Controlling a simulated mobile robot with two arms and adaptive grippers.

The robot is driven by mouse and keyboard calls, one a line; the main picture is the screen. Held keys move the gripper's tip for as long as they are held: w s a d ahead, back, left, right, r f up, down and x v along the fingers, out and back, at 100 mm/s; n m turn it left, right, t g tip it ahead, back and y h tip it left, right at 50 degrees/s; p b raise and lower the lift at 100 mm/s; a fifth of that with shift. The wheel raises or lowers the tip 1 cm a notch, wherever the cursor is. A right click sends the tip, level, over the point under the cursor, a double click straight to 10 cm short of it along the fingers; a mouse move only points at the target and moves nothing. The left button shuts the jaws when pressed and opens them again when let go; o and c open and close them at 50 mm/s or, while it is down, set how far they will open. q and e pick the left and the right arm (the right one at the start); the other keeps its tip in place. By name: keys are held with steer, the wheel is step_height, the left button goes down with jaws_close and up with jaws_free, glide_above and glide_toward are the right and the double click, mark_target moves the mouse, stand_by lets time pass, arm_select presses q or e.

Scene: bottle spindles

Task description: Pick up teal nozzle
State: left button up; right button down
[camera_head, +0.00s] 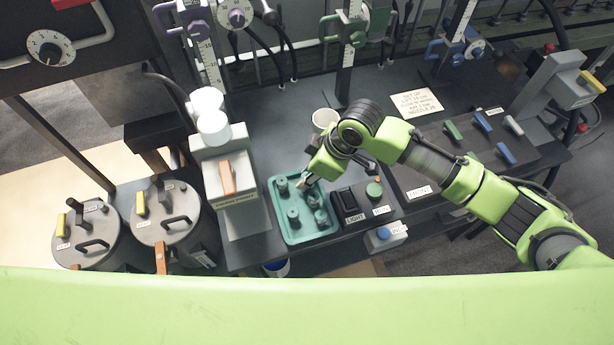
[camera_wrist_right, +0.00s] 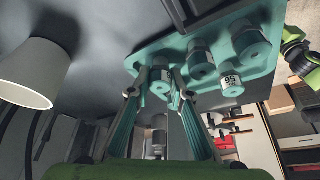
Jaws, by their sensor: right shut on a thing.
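A teal tray (camera_head: 316,237) on the dark bench holds several teal nozzles. In the head view one nozzle (camera_head: 293,216) stands at the tray's left side, clear of the gripper. My right gripper (camera_head: 306,183) is over the tray's far edge. In the right wrist view its two fingers (camera_wrist_right: 157,86) are shut on a teal nozzle (camera_wrist_right: 160,77) at the edge of the tray (camera_wrist_right: 272,32). Other nozzles stand beside it, one with a label reading 56 or 95 (camera_wrist_right: 230,79). I cannot tell whether the held nozzle still touches the tray. My left gripper is not in view.
A white cup (camera_head: 325,118) stands behind the tray and shows large in the wrist view (camera_wrist_right: 36,72). A black switch box (camera_head: 349,202) is close to the tray's right. A white and grey dispenser (camera_head: 226,178) stands to its left. Bare bench lies behind the tray.

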steer(key=shift+r, duration=0.55)
steer(key=s+d+r+b, duration=0.2)
steer(key=s+d+r, duration=0.7)
steer(key=s+r, duration=0.1)
steer(key=shift+b+v, duration=0.35)
steer(key=shift+v, duration=0.55)
